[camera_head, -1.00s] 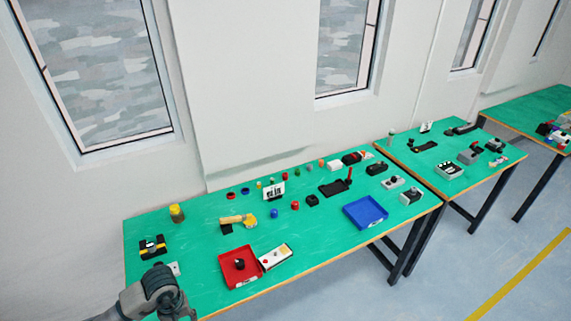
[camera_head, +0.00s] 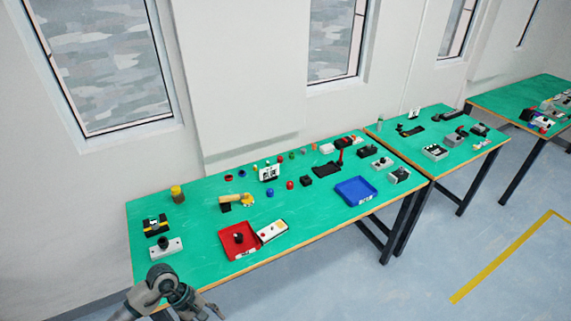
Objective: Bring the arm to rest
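My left arm comes in at the bottom left, and its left gripper (camera_head: 209,308) shows at the near edge of the green table (camera_head: 200,258). Its fingers look spread apart, with nothing seen between them. It is low and in front of the table, apart from the red tray (camera_head: 228,254), which lies up and to its right. A grey box with a black knob (camera_head: 168,250) sits on the table just above the arm. My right arm and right gripper are not in view.
The red tray holds a black round part (camera_head: 239,238); a white control box (camera_head: 272,231) is beside it. A blue tray (camera_head: 356,190) lies at the right of the table. Several small coloured parts line the back. More green tables (camera_head: 465,158) stand to the right.

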